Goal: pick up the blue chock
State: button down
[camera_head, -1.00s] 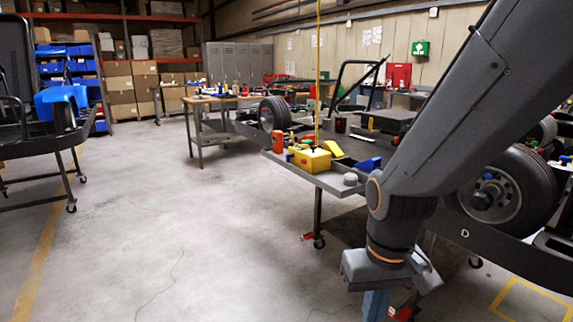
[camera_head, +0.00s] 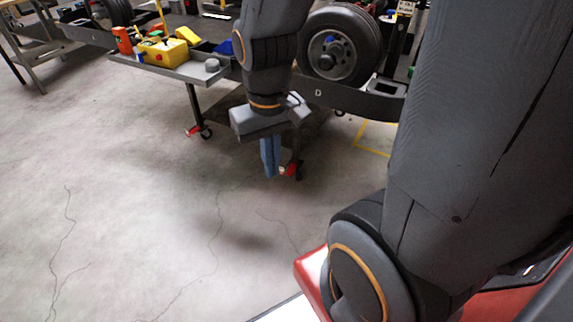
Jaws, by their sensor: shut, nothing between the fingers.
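A blue piece, likely the blue chock (camera_head: 226,47), shows on the grey side tray (camera_head: 203,76) of the kart stand, beside a yellow wedge. My arm hides its right part. My gripper (camera_head: 270,174) points down over the floor, in front of and below the tray, to the right of the blue piece. Its blue fingers are shut with nothing between them, and it is apart from the tray.
A yellow box (camera_head: 166,53), a yellow wedge (camera_head: 188,35), an orange container (camera_head: 123,40) and a grey knob (camera_head: 212,65) are also on the tray. A kart wheel (camera_head: 338,48) stands at the right. The floor (camera_head: 130,200) at the left is clear.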

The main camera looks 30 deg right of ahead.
aim_at(226, 48)
jog(key=z, duration=0.3)
jog(key=i, duration=1)
jog(key=z, duration=0.3)
